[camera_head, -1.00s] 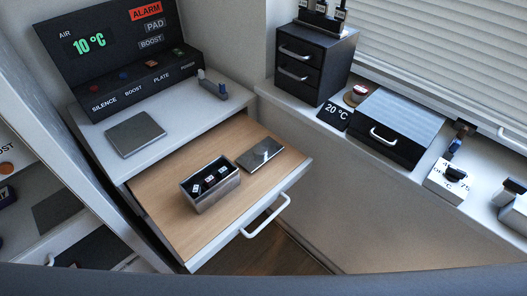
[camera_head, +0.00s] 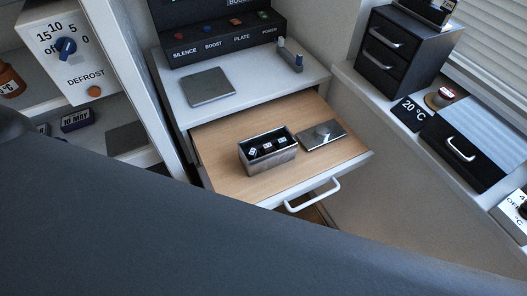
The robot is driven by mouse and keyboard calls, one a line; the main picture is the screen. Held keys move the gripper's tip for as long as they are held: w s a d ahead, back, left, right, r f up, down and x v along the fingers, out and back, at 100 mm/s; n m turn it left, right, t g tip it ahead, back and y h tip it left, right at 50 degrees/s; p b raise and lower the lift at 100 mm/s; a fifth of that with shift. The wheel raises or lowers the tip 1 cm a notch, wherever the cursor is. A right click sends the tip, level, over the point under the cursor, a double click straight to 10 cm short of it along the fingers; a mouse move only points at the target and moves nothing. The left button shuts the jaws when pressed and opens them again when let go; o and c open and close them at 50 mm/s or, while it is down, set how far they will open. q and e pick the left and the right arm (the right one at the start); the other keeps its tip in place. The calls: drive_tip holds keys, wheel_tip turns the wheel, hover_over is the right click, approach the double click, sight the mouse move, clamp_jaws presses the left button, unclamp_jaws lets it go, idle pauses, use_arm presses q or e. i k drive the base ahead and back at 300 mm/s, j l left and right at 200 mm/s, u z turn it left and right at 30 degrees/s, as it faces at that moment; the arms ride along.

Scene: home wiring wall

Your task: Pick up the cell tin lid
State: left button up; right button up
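The cell tin lid (camera_head: 312,143) is a flat, shiny metal rectangle with a small round knob on top. It lies in the open wooden-bottomed drawer (camera_head: 220,165), just right of the cell tin. The cell tin (camera_head: 268,168) is an open metal box with several small dark cells with white marks inside. Neither of my grippers is in view. A large dark part of my own body fills the lower foreground and hides what lies below the drawer.
The drawer has a white front handle (camera_head: 312,197). A grey plate (camera_head: 208,86) lies on the white worktop behind it, before the button panel (camera_head: 225,42). A shelf with a defrost dial box (camera_head: 70,50) is left. The sill at right holds a dark drawer unit (camera_head: 398,50).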

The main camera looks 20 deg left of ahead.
sight(313, 137)
drive_tip(key=k+j+u, duration=0.15)
drive_tip(key=j+u, duration=0.2)
drive_tip(key=k+j+u, duration=0.1)
drive_tip(key=j+u, duration=0.3)
drive_tip(key=l, duration=0.1)
